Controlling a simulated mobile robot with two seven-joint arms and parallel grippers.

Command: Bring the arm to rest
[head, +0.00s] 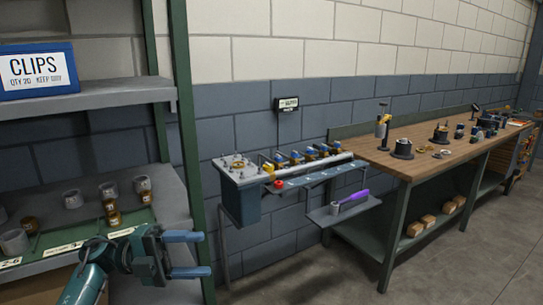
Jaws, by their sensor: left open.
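My left gripper (190,254) is at the lower left of the head view, at the end of my teal left arm (88,274). Its two blue fingers point right and stand well apart, with nothing between them. It is in front of the lower part of the green-framed shelf rack (181,120), and part of the rack is hidden behind it. My right gripper is not in the picture.
A wall-side fixture (240,176) with a row of parts stands right of the rack. Below it a small shelf (345,207) holds a purple-handled tool (355,196). A wooden workbench (420,150) with parts runs to the right. The grey floor (330,272) in front is clear.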

